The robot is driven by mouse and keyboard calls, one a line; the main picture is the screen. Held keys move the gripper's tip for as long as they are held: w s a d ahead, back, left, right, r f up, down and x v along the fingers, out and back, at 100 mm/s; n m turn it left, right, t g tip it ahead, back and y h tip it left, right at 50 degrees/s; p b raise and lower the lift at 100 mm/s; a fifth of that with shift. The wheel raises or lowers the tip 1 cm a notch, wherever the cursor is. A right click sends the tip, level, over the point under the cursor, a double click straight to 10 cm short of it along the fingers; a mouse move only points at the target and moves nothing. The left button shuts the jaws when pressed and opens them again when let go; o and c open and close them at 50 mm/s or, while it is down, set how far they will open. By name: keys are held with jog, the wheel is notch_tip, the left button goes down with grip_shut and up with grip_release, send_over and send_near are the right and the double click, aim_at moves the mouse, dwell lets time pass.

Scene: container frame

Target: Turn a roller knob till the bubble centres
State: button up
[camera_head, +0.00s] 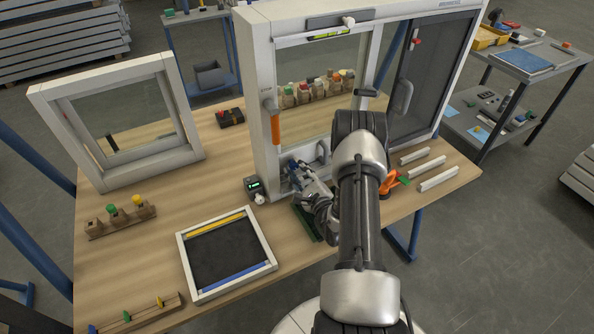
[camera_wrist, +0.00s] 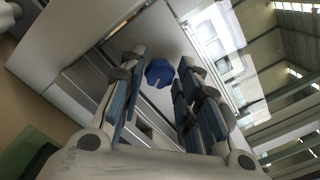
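A white window frame (camera_head: 262,105) stands upright on the wooden bench, with a yellow-green bubble vial (camera_head: 328,36) on its top rail. The bubble is too small to read. My gripper (camera_head: 292,168) is low at the frame's bottom rail, left of its middle. In the wrist view a blue faceted knob (camera_wrist: 160,72) with a pale line on its face sits between the tips of my open gripper (camera_wrist: 161,68). Gaps show on both sides of the knob, and I cannot tell whether either finger touches it.
A small box with a green display (camera_head: 253,184) stands just left of my gripper. White strips (camera_head: 438,178) and an orange tool (camera_head: 389,184) lie to the right.

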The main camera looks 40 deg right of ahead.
jog(key=c, duration=0.6)
jog(key=m, duration=0.4)
jog(key=shift+m+b, duration=0.3)
jog(key=shift+m, duration=0.1)
jog(key=m, duration=0.4)
jog(key=shift+m, duration=0.3)
jog(key=m, duration=1)
jog(key=shift+d, duration=0.1)
jog(key=shift+m, duration=0.3)
